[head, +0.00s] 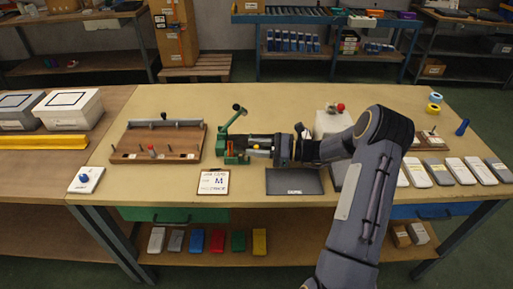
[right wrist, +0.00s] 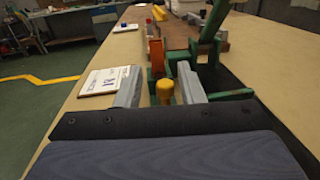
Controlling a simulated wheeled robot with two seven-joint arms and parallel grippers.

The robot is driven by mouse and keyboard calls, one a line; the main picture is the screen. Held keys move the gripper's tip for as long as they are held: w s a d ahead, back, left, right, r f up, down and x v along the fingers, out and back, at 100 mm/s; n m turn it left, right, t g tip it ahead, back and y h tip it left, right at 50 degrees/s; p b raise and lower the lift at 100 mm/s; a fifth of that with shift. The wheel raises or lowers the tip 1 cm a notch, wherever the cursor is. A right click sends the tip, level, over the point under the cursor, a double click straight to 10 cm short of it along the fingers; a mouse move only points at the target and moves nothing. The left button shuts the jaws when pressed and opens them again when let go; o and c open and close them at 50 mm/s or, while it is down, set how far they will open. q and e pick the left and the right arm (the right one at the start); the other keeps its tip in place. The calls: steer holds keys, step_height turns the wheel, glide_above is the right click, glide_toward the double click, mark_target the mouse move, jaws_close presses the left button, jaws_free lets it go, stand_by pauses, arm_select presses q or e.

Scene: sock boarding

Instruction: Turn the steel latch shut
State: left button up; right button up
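My right gripper (head: 256,149) reaches in from the right at the green clamp fixture (head: 232,146), low over the table. In the right wrist view its two grey fingers (right wrist: 162,90) stand apart. A yellow knob (right wrist: 165,91) shows between them, closer to the right finger, with a gap on the left. The fixture has a raised green lever with a black ball (head: 237,107) and an orange block (head: 242,142). A wooden board (head: 185,136) with a grey bar and small pegs lies to the left. I cannot make out for certain which part is the steel latch. My left gripper is not in view.
A white label card marked M (head: 214,182) and a dark plate (head: 293,181) lie along the front edge. A pale block with a red ball (head: 340,107) stands behind my right arm. Several flat pieces (head: 439,172) line the right. The table behind the fixture is clear.

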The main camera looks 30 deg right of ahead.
steer(key=v, duration=0.8)
steer(key=shift+b, duration=0.35)
steer(key=s+a+r+n+g+h+p, duration=0.1)
steer(key=s+a+r+n+g+h, duration=0.1)
steer(key=s+a+r+n+g, duration=0.45)
steer(key=s+a+r+n+g+h+p, duration=0.1)
steer(key=s+a+r+n+p, duration=0.3)
steer(key=a, duration=0.6)
steer(key=s+a+r+n+t+h, duration=0.1)
steer(key=s+a+n+h, duration=0.1)
steer(key=s+n, duration=0.4)
steer(key=s+a+r+n+t+h, duration=0.1)
steer(key=s+a+n+h, duration=0.1)
steer(key=s+n+h, duration=0.3)
steer(key=shift+s+a+r+n+p, duration=0.3)
steer(key=shift+s+n, duration=0.85)
steer(key=shift+s, duration=0.9)
